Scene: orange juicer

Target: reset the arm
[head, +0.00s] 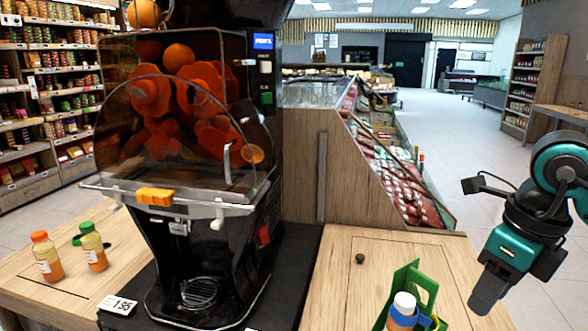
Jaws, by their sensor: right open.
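My right arm comes in from the right edge of the head view. Its teal and black gripper (490,288) points down and is open, with nothing seen in it. It hangs to the right of the wooden counter (345,275), apart from the items there. My left gripper is not in view.
A large orange juicer (200,130) with an orange tap (155,196) stands in the middle. Bottles with an orange cap (47,258) and a green cap (93,248) stand left. A bottle with a white-and-blue cap (403,312) is by a green holder (412,277). Open floor lies behind right.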

